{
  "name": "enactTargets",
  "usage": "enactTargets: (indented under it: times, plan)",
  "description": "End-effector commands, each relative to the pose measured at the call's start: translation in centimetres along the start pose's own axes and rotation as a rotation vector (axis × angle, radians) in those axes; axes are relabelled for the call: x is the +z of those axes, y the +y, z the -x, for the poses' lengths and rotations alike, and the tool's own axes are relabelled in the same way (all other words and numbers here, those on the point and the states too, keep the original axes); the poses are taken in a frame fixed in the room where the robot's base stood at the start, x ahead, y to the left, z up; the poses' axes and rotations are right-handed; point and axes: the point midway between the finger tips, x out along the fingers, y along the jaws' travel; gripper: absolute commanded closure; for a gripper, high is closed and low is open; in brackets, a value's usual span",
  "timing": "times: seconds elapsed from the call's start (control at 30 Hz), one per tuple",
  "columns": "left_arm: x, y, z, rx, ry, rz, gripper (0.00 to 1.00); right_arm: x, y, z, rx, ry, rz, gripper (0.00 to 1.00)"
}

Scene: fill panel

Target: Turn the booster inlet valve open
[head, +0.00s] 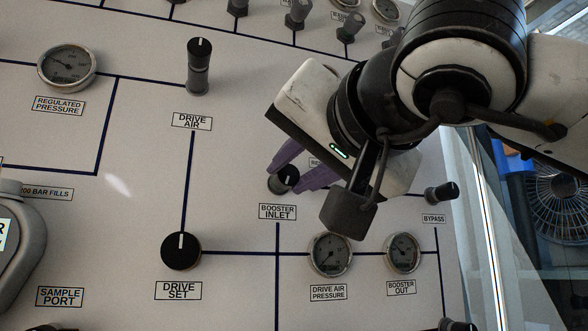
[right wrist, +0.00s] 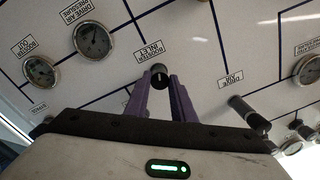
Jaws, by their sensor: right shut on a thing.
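The booster inlet valve is a small black knob (head: 284,182) on the white panel, just above its BOOSTER INLET label (head: 277,212). My right gripper (head: 290,177) comes in from the upper right, its purple fingers on either side of the knob and shut on it. The right wrist view shows the knob (right wrist: 159,74) between the two purple fingertips (right wrist: 160,82). A pale mark shows on the knob's face, but its exact direction is hard to tell. Part of the knob is hidden by the fingers. My left gripper is not in view.
The drive air knob (head: 199,66), drive set knob (head: 181,251) and bypass knob (head: 441,193) stick out of the panel nearby. The drive air pressure gauge (head: 330,254) and booster out gauge (head: 403,253) sit below the gripper. A fan (head: 567,200) stands beyond the panel's right edge.

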Motion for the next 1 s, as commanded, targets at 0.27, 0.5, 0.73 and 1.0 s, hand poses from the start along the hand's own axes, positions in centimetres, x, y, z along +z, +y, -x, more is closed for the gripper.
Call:
enactTargets:
  times: [0.27,0.5,0.73,1.0]
  plan:
    - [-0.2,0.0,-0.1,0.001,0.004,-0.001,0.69,0.1,0.0,0.0,0.001,-0.003,0.0,0.59]
    - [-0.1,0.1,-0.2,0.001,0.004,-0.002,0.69,0.1,0.0,0.4,0.0,0.0,-0.001,0.59]
    - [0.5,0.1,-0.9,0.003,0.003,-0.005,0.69,0.2,0.1,4.1,-0.003,0.001,0.0,0.59]
    - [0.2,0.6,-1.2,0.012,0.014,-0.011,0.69,0.2,0.0,8.9,-0.001,-0.001,0.0,0.59]
